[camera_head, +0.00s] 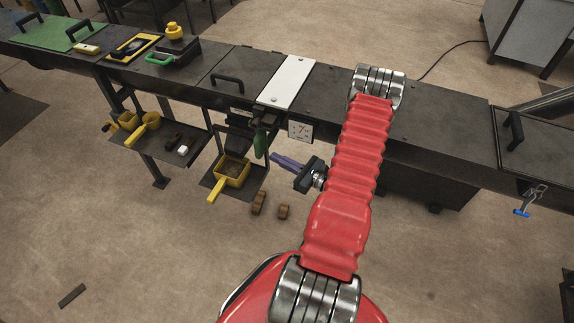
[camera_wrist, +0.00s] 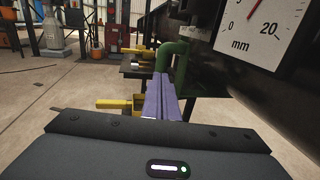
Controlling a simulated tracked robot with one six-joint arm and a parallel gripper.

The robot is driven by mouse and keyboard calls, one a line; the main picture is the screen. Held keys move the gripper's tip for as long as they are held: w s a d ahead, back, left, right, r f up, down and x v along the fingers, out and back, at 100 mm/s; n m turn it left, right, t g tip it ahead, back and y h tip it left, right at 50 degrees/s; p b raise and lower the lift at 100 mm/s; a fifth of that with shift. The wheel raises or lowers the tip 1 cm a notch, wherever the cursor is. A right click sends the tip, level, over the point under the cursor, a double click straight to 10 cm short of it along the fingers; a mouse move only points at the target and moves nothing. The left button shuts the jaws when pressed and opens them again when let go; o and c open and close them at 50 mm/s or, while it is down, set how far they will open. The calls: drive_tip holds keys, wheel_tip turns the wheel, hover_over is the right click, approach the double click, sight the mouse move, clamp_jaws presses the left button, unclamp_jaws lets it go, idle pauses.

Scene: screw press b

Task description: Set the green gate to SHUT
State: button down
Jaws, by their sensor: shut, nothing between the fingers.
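The green gate handle (camera_head: 260,142) hangs from the front edge of the long dark bench, left of a white dial. In the wrist view the green handle (camera_wrist: 175,52) is a bent bar, its lower end just beyond my fingertips. My gripper (camera_head: 273,157) has purple fingers that are shut and empty, pointing left at the handle from its right side. The fingers (camera_wrist: 162,76) also show in the wrist view. I cannot tell whether they touch the handle. A small pale label (camera_wrist: 187,30) sits above the handle, too small to read surely.
The dial (camera_wrist: 264,32), marked 0, 20 and mm, is close on the right. A yellow scoop (camera_head: 234,173) sits on a low shelf under the handle. More yellow scoops (camera_head: 130,120) stand on a shelf further left. Two brown pieces (camera_head: 258,202) lie on the floor below.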

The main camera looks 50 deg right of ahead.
sight(259, 149)
drive_tip(key=shift+w+a, duration=0.15)
drive_tip(key=shift+w, duration=1)
drive_tip(key=shift+w+a, duration=0.15)
drive_tip(key=shift+w, duration=1)
drive_tip(key=shift+w, duration=0.1)
